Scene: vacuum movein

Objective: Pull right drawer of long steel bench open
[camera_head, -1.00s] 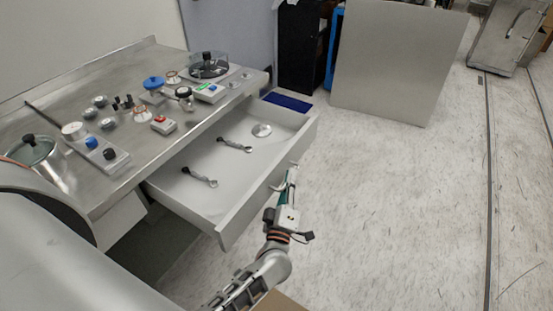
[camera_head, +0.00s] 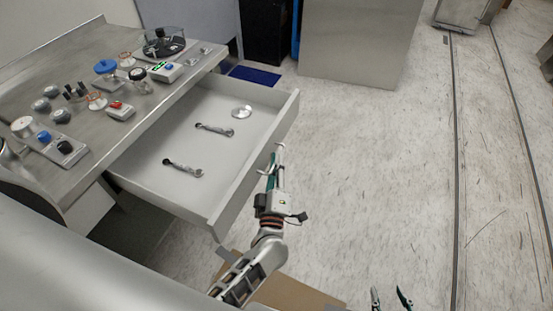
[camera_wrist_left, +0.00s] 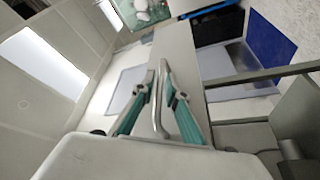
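The long steel bench (camera_head: 88,130) stands at the left. Its right drawer (camera_head: 188,140) is pulled far out from under the top, with metal handles and a round disc lying inside. My left gripper (camera_head: 277,160) is at the outer face of the drawer front. In the left wrist view, the drawer's bar handle (camera_wrist_left: 157,112) lies between the two teal-backed fingers (camera_wrist_left: 160,72), whose tips close in on it. My right gripper (camera_head: 390,299) shows only its two spread fingertips at the bottom edge, with nothing between them.
Weights, small devices and a glass dish (camera_head: 163,42) stand on the bench top. A blue mat (camera_head: 254,75) lies beyond the drawer, near a large grey panel (camera_head: 360,40). A brown board (camera_head: 290,292) is low in front. The floor at the right is clear.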

